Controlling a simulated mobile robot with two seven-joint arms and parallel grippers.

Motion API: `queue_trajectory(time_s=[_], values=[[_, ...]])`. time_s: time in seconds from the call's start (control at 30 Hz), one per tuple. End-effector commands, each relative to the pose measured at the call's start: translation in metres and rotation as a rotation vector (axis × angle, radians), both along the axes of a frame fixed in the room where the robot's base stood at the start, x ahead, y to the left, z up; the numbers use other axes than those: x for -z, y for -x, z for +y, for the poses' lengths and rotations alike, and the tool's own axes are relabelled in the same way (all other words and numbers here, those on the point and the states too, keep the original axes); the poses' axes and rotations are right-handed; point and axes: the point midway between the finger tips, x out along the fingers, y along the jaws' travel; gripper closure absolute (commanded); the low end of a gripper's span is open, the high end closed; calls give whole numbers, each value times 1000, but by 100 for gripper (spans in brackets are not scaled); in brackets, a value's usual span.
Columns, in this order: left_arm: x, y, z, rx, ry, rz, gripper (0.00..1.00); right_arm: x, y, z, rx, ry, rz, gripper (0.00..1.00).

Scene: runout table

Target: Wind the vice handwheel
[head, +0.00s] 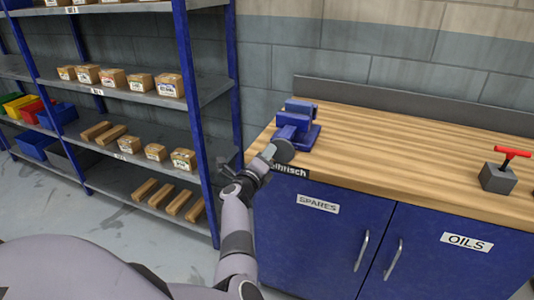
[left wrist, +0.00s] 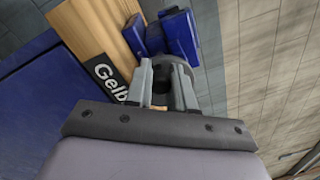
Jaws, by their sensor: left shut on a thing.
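The blue vice (head: 297,122) stands on the left end of the wooden bench top. Its round grey handwheel (head: 284,151) faces out over the bench's front left corner. My left gripper (head: 268,158) reaches up to the handwheel from below left. In the left wrist view the two fingers of my left gripper (left wrist: 163,75) are shut on the handwheel (left wrist: 176,61), whose lower part they cover. The blue vice body (left wrist: 176,35) shows just beyond it. My right gripper is in neither view.
The wooden bench top (head: 400,140) is clear in the middle. A grey block with a red T-handle (head: 498,178) stands at the right. Blue cupboard doors (head: 320,240) lie below. A shelf rack (head: 140,90) with boxes stands at the left.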

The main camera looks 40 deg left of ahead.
Motion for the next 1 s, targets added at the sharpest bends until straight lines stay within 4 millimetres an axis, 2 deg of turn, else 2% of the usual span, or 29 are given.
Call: queue_trajectory(time_s=[0.3, 0.77, 0.8, 0.83, 0.87, 1.0], values=[[4, 0, -1, 3, 86, -17, 100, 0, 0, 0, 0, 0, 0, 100], [5, 0, -2, 4, 95, -19, 100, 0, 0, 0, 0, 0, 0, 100], [5, 0, -2, 4, 94, -19, 64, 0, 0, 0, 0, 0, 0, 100], [5, 0, -2, 4, 94, -19, 54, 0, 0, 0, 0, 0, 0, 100], [5, 0, -2, 3, 94, -19, 52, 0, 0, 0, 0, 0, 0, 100], [4, 0, -1, 3, 93, -20, 52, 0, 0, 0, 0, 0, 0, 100]])
